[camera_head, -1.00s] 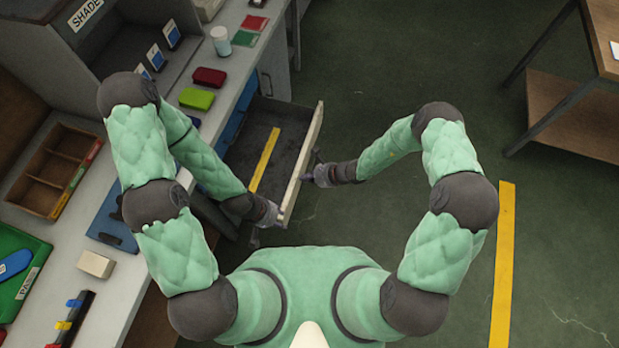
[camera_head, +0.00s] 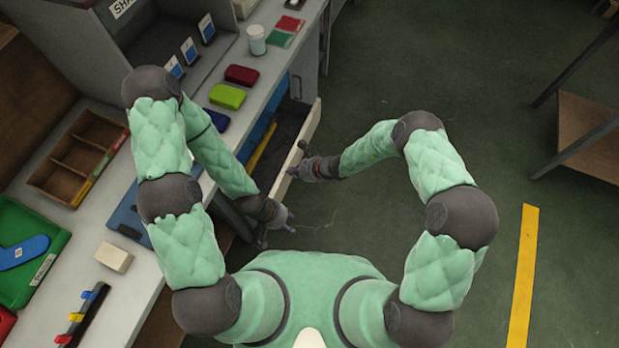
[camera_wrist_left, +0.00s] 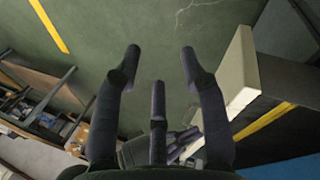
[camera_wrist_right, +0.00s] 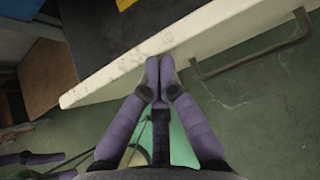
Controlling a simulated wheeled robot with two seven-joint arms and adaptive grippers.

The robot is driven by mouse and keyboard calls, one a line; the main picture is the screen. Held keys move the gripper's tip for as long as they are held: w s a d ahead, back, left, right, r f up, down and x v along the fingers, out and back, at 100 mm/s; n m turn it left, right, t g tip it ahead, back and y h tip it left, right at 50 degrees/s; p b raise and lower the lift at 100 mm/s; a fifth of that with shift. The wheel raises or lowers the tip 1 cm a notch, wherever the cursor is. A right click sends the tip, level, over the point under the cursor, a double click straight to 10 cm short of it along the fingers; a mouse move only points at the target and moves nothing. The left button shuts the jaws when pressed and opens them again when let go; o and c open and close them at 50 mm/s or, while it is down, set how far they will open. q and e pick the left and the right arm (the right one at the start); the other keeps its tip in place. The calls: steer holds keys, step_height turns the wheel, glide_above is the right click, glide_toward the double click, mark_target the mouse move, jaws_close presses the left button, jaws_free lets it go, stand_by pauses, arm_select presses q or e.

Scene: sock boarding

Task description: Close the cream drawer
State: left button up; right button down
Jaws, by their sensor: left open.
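My left gripper (camera_head: 287,222) is open and empty near the drawer's near end. The left wrist view shows its spread fingers (camera_wrist_left: 161,62) with the cream front (camera_wrist_left: 238,72) to their right, apart.
A yellow strip (camera_head: 262,146) lies inside the drawer. The bench top holds a wooden tray (camera_head: 68,180), a red case (camera_head: 241,75), a green case (camera_head: 227,96) and a white jar (camera_head: 256,40). Open green floor (camera_head: 400,90) lies right of the drawer. A wooden table (camera_head: 590,140) stands far right.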

arm_select(q)
steer(key=shift+f+b, duration=1.8)
steer(key=shift+f, duration=0.3)
arm_select(e)
steer(key=w+a, duration=0.2)
steer(key=a, duration=0.5)
steer(key=w+a, duration=0.2)
steer(key=a, duration=0.5)
steer(key=shift+w, duration=0.25)
